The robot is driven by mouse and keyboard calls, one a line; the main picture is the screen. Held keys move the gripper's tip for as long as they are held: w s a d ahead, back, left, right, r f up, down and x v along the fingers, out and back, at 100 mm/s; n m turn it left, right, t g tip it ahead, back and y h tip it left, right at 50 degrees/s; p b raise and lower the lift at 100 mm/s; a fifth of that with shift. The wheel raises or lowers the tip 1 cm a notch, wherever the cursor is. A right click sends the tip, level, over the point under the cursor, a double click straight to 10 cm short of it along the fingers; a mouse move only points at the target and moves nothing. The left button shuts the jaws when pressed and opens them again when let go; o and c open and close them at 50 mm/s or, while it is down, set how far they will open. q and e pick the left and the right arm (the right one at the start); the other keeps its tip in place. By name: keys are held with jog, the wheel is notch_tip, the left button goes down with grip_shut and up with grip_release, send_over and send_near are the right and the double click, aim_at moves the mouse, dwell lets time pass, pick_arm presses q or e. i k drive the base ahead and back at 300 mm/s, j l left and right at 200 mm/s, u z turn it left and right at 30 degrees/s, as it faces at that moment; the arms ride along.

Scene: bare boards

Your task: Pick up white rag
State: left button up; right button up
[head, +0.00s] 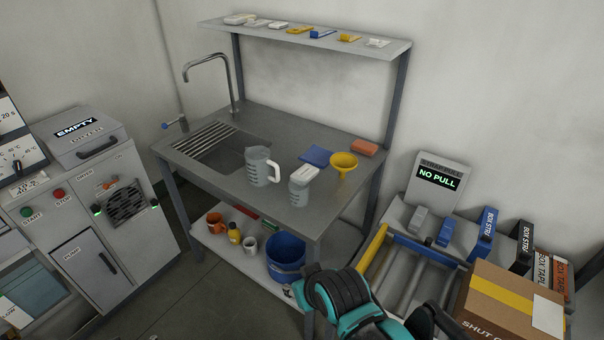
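A flat white piece that looks like a folded white rag (305,173) lies on the metal sink table (225,185). It is right behind the smaller grey measuring jug, which hides part of it; I cannot tell whether they touch. A blue cloth (316,156) lies just behind it. One of my arms, teal and black, shows at the bottom, in front of the table and below the rag. No gripper fingers show in the head view.
A larger jug (262,168), the smaller jug (299,192), a yellow funnel (343,166) and an orange sponge (364,147) stand around the rag. An upper shelf (385,48) overhangs the back. A blue bucket (285,256) sits below. A roller rack and carton (510,301) are at right.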

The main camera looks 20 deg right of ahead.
aim_at(308, 172)
jog(key=i, duration=0.4)
jog(key=i+z, duration=0.2)
jog(key=z, duration=0.2)
jog(key=i+j+z, duration=0.2)
jog(key=z, duration=0.2)
jog(key=i+j+z, duration=0.15)
jog(key=z, duration=0.25)
